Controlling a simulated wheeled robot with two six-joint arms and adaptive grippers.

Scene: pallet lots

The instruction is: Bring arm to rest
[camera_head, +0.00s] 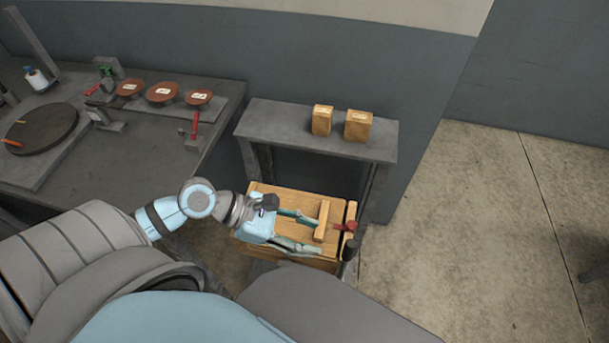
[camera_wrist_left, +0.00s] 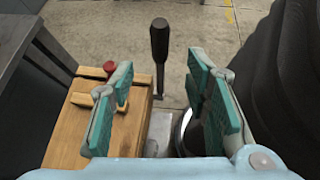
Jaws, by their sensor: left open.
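My left arm comes in from the left in the head view. Its left gripper (camera_head: 309,233) is over a wooden pallet-like crate (camera_head: 278,196), with its two teal-padded fingers spread apart. In the left wrist view the left gripper (camera_wrist_left: 160,110) is open, and nothing is between its fingers. The wooden crate (camera_wrist_left: 66,137) shows there on the left, under and beside one finger. I cannot tell whether the fingers touch the wood. My right gripper is not in view.
A red knob (camera_head: 348,226) and a black handle (camera_head: 349,250) stand at the crate's right end. A grey shelf (camera_head: 270,117) behind holds two cardboard boxes (camera_head: 357,126). A workbench (camera_head: 110,160) with brown discs (camera_head: 163,93) is at left.

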